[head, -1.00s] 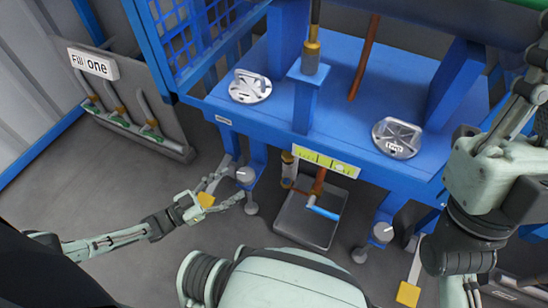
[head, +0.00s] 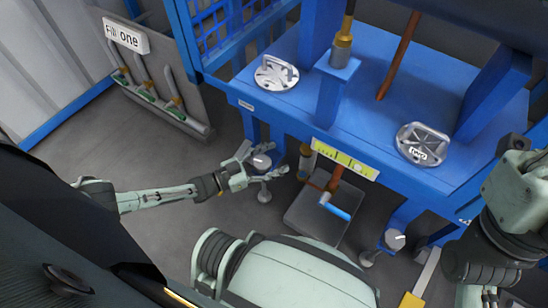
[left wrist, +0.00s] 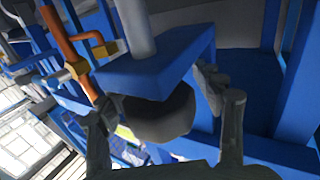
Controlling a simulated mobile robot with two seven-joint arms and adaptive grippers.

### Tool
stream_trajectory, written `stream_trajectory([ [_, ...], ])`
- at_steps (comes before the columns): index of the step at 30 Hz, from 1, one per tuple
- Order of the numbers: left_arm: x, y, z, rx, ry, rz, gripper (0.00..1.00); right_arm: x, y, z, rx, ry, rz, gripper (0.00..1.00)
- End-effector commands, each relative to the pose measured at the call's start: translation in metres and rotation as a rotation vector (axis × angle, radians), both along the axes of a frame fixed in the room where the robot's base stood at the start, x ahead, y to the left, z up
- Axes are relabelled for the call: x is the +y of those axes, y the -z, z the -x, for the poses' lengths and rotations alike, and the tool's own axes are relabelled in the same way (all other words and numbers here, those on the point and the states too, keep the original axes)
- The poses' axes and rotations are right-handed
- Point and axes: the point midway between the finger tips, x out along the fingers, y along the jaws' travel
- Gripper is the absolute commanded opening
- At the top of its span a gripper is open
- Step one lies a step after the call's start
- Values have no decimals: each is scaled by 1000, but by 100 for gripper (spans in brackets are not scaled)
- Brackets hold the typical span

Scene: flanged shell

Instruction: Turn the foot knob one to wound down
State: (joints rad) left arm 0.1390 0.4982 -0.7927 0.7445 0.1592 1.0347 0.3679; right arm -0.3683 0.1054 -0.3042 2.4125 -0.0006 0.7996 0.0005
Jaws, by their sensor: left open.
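The left foot knob (head: 262,161) is a grey disc with a white pointer line, low by the frame's left leg. I take it as knob one; its label is not readable. My left gripper (head: 263,161) is open, with one finger on each side of the knob. In the left wrist view, a dark rounded knob (left wrist: 158,112) sits under a blue bracket between the open fingers of my left gripper (left wrist: 167,115). I cannot tell whether the fingers touch it. A second foot knob (head: 396,239) is at the right leg. My right gripper is out of view.
The blue frame (head: 300,112) rises above the knobs. A grey tray (head: 318,222) with a blue-handled valve (head: 336,209) lies right of my left gripper. A yellow-ended bar (head: 411,300) is near the right leg.

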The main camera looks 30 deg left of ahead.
Motion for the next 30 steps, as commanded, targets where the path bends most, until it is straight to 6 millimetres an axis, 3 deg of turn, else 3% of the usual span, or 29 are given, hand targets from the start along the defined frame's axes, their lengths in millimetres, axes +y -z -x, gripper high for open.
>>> stream_trajectory([
  [4, 0, 0, 0, 0, 0, 0, 67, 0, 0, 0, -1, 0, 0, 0],
  [17, 0, 0, 0, 0, 0, 0, 14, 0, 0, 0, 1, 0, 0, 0],
  [30, 0, 0, 1, 0, 0, 0, 8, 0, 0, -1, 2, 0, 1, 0],
])
